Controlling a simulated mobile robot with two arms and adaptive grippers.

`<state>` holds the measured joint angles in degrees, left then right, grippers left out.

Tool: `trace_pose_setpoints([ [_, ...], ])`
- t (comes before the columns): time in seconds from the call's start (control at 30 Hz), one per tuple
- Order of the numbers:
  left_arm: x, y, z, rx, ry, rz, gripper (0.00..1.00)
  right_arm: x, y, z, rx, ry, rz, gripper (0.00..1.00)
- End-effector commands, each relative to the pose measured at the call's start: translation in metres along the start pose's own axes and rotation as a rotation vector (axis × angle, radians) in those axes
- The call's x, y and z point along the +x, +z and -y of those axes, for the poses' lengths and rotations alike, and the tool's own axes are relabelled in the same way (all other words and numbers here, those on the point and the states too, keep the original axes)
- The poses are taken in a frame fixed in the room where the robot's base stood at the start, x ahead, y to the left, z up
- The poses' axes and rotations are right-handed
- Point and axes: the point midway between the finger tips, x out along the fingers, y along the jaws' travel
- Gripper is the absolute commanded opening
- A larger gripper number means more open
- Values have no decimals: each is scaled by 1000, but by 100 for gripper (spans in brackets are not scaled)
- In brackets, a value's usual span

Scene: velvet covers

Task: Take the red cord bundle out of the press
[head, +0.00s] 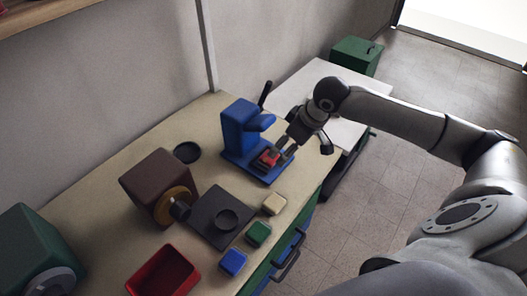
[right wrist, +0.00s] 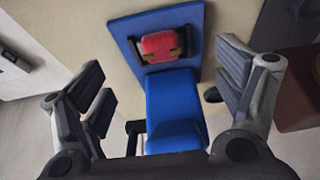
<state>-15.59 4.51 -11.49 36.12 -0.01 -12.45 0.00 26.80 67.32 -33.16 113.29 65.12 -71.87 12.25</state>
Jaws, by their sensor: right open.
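The blue press (head: 238,127) stands on the table, with a dark lever handle sticking up at its top. The red cord bundle (head: 268,158) sits low on the press's blue base. In the right wrist view the red bundle (right wrist: 159,44) lies in a dark holder on the blue plate, with the press head (right wrist: 175,112) below it in the picture. My right gripper (head: 282,149) is close to the bundle at the press's front. Its fingers are spread wide and empty in the right wrist view (right wrist: 165,72). My left gripper is not in view.
A dark plate (head: 205,222) and beige, green and blue blocks (head: 232,262) lie in front of the press. A brown box (head: 152,181) and red tray (head: 160,275) are at left. A white table (head: 337,129) stands behind my right gripper.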

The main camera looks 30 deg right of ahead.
Motion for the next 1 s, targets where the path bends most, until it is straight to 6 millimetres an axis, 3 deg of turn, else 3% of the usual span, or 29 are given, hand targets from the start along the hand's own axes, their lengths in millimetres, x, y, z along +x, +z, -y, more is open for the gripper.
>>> trace_pose_setpoints([
  [0.2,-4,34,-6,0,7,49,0,35,0,1,1,-3,1,88],
  [0.37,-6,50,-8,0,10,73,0,45,0,1,-1,-2,1,88],
  [0.47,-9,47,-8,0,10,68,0,55,-1,-1,0,-2,2,88],
  [0.7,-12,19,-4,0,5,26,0,88,-3,-3,0,-2,1,88],
  [1.0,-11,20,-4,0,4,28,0,95,-2,-4,-3,1,1,88],
])
